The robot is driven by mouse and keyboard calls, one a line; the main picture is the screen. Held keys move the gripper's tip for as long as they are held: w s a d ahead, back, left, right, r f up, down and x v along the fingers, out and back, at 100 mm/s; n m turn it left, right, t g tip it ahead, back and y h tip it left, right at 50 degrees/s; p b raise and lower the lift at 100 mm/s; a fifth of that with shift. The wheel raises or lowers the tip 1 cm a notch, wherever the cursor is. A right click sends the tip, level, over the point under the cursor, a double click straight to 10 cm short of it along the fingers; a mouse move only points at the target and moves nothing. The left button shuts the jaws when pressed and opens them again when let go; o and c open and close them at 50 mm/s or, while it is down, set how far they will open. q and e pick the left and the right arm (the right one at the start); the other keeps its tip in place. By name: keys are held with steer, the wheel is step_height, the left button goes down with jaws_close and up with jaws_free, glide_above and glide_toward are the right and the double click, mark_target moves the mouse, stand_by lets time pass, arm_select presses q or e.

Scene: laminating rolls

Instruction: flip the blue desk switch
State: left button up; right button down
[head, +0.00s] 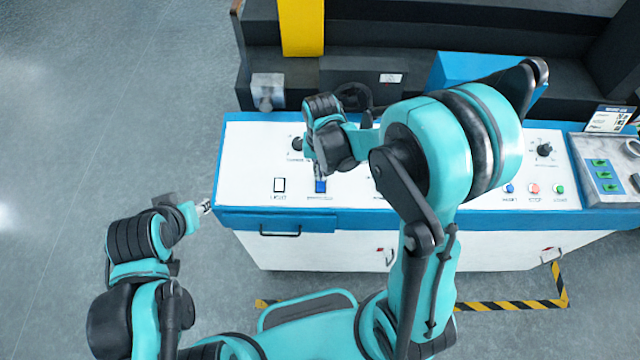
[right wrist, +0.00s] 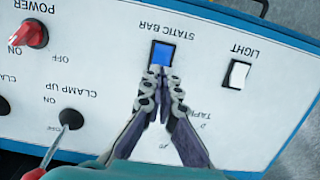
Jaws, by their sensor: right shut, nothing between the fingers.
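The blue desk switch (head: 320,186) sits on the white panel of the desk, left of my right arm. In the right wrist view the blue switch (right wrist: 161,54) is in a dark frame beside the label STATIC BAR. My right gripper (right wrist: 163,72) is shut and empty, its fingertips at the lower edge of the blue switch; whether they touch it I cannot tell. In the head view the right gripper (head: 319,172) is just above the switch, partly hidden by its own wrist. My left gripper (head: 206,207) is at the desk's front left corner; its finger state is unclear.
A white LIGHT switch (right wrist: 238,74) is beside the blue one; it also shows in the head view (head: 279,185). A red POWER knob (right wrist: 34,34) and a CLAMP UP lever (right wrist: 70,119) are nearby. Coloured buttons (head: 533,188) are at the right. Dark machinery (head: 360,75) stands behind.

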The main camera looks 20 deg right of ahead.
steer(key=shift+f+b, duration=1)
steer(key=shift+f, duration=0.1)
stand_by(0.7)
steer(key=shift+r, duration=0.2)
steer(key=shift+r+p, duration=2.6)
steer(key=shift+r, duration=0.8)
steer(key=s+d+n+t+b, duration=0.3)
steer(key=s+t+b, duration=0.4)
steer(key=s+b, duration=0.3)
steer(key=d+b, duration=0.1)
steer(key=b, duration=0.2)
steer(key=shift+s+d+f, duration=0.15)
steer(key=shift+d, duration=0.2)
